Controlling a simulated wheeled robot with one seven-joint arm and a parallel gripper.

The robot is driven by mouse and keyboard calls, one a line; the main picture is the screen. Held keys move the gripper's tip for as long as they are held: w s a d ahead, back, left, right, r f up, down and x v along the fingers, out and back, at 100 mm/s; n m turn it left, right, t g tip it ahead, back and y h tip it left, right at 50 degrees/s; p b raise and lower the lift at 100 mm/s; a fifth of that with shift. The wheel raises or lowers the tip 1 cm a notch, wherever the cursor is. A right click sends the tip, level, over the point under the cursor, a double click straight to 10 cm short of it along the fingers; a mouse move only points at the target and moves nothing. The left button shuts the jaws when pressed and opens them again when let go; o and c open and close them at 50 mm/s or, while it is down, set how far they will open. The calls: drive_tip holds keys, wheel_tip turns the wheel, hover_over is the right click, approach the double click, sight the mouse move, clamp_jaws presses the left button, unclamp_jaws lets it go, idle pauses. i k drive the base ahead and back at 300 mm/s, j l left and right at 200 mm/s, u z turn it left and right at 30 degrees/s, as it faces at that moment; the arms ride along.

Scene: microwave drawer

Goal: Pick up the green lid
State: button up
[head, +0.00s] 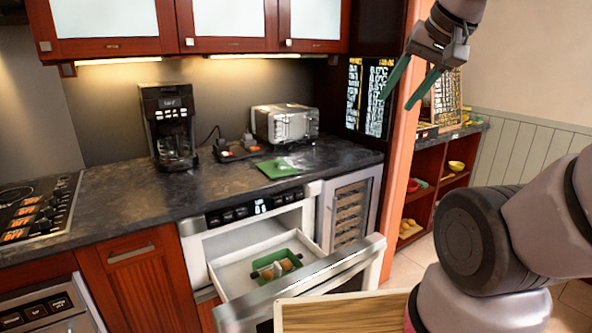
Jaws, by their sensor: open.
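The green lid (278,168) lies flat on the dark counter, in front of the toaster, with something pale or clear at its right side. My gripper (396,101) is in the upper right of the head view, high above the counter and well apart from the lid. Its two green fingers point down and are spread, with nothing between them. A green container (277,264) with brownish items inside sits in the open microwave drawer, below the counter edge.
The open drawer (235,275) juts out below the counter (120,205). A silver toaster (285,123), a dark tray with small items (237,150) and a black coffee maker (168,127) stand near the lid. Upper cabinets (235,22) hang above. An orange-pink post (402,140) stands at the counter's right end.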

sight(276, 168)
drive_tip(key=i+l+u, duration=0.15)
drive_tip(key=l, duration=0.6)
drive_tip(key=i+l+u, duration=0.1)
drive_tip(key=l, duration=0.7)
drive_tip(key=l+u, duration=0.15)
drive_tip(key=l, duration=0.6)
drive_tip(key=i+l+u, duration=0.2)
drive_tip(key=i+l, duration=0.2)
drive_tip(key=l, duration=0.25)
drive_tip(key=i+l, duration=0.2)
drive_tip(key=l, duration=0.15)
drive_tip(key=i+u, duration=0.2)
drive_tip(key=i, duration=0.7)
drive_tip(key=i+j, duration=0.25)
drive_tip(key=j, duration=0.25)
